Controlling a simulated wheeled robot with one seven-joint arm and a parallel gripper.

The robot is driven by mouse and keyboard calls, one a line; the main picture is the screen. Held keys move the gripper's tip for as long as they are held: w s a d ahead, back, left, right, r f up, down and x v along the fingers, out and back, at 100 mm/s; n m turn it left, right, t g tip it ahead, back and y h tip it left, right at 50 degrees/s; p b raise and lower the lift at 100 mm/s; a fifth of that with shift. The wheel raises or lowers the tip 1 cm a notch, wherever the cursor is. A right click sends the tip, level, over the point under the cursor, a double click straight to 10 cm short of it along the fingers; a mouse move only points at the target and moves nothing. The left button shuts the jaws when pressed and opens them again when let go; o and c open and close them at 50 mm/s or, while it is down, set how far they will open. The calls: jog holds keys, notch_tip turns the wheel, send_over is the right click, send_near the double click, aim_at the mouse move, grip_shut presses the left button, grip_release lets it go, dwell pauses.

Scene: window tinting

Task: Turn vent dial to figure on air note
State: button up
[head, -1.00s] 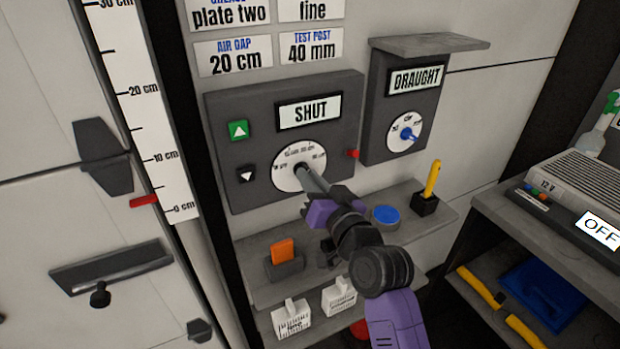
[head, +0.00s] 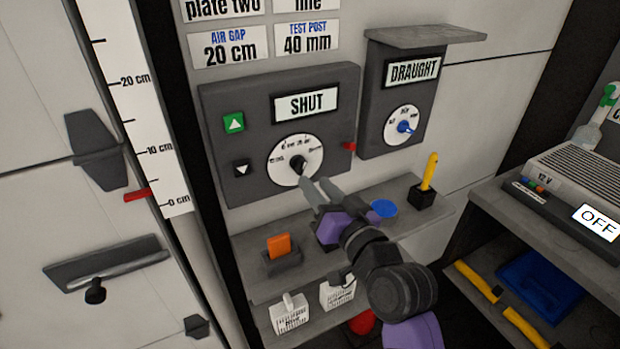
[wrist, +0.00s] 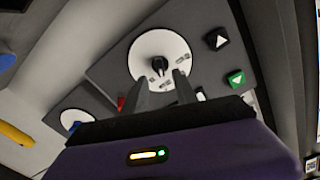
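The vent dial (head: 283,168) is a white disc with a black knob (head: 297,163), on a dark panel under a sign reading SHUT (head: 306,105). Its printed marks are too small to read. The dial also shows in the wrist view (wrist: 148,55), upside down. The air note (head: 229,48) above the panel reads AIR GAP 20 cm. My gripper (head: 312,186) is just in front of and below the knob, its two fingers apart with nothing between them. In the wrist view the fingertips (wrist: 163,80) are short of the knob.
A DRAUGHT box (head: 375,130) with a blue-knobbed dial (head: 404,127) is to the right. A red marker (head: 138,195) sits low on a centimetre scale (head: 155,120). A shelf (head: 330,205) below holds an orange block (head: 279,245).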

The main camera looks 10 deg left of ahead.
jog(key=v, duration=0.2)
jog(key=shift+s+d, duration=0.2)
jog(key=shift+r, duration=0.1)
jog(key=d+r+m+t+h, duration=0.1)
jog(key=d+r+t, duration=0.2)
jog(key=s+d+f+m+t+h, duration=0.2)
jog(key=s+d+f+h, duration=0.4)
jog(key=s+d, duration=0.65)
jog(key=s+d+f+g+h, duration=0.1)
jog(key=s+d+f, duration=0.1)
jog(key=s, duration=0.8)
jog(key=s+d+f+g+h, duration=0.1)
jog(key=s+d+f+g, duration=0.1)
jog(key=s, duration=0.9)
jog(key=s+d+f+g+h, duration=0.1)
jog(key=s+d+f, duration=0.3)
jog(key=s, duration=0.6)
jog(key=shift+s+f+n+g, duration=0.2)
jog(key=shift+f+n+g, duration=0.1)
jog(key=shift+f+g, duration=0.35)
